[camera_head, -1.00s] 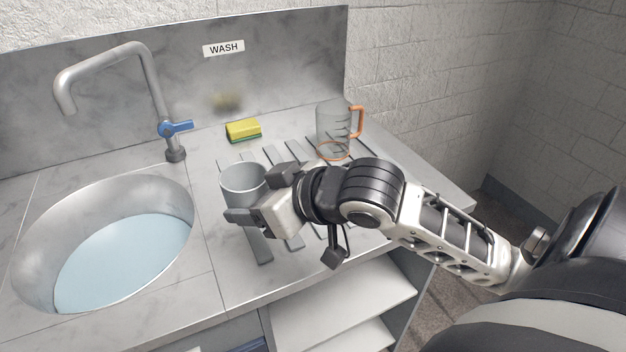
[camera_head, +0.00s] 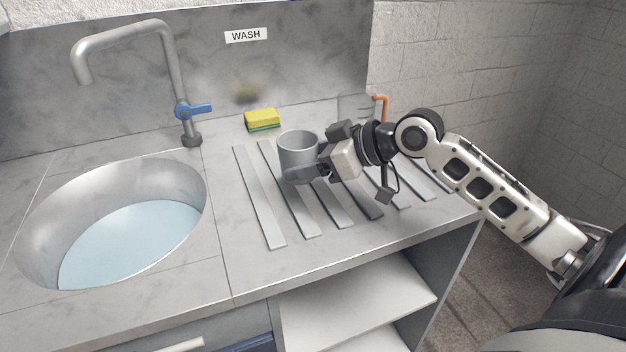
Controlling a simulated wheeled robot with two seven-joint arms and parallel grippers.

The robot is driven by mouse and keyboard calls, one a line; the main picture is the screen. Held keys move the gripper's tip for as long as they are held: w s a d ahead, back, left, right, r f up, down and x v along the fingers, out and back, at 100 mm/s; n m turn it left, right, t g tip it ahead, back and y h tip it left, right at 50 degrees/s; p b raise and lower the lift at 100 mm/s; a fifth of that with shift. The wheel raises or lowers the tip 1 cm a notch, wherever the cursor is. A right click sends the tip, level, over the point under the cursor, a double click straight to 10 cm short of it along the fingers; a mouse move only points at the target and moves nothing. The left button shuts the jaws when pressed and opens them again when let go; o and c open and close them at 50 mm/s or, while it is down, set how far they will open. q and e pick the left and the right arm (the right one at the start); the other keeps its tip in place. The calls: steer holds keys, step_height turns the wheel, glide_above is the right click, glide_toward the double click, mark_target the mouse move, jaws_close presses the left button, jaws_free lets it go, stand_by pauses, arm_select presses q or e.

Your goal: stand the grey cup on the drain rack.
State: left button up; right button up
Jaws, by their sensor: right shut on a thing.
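The grey cup (camera_head: 297,150) is upright over the slats of the drain rack (camera_head: 262,205), near their middle. I cannot tell whether its base touches the slats. My right gripper (camera_head: 308,168) is shut on the cup from its right side. One finger shows across the lower front of the cup and hides part of its base. The drain rack is a row of flat grey slats on the counter, right of the sink. My left gripper is out of view.
A clear jug (camera_head: 352,106) with an orange handle stands behind my right arm, partly hidden. A yellow and green sponge (camera_head: 262,119) lies behind the rack. The round sink (camera_head: 40,215) with water and the tap (camera_head: 176,85) are at left. The leftmost slats are bare.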

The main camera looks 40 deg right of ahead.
mark_target(313, 196)
steer(key=shift+w+d+f, duration=0.35)
steer(key=shift+d+f, duration=0.15)
steer(key=shift+f, duration=0.3)
steer(key=f, duration=0.3)
steer(key=shift+w+d, duration=0.15)
steer(key=shift+d, duration=0.1)
steer(key=shift+f, duration=0.35)
steer(key=shift+f, duration=0.1)
steer(key=o, duration=1.1)
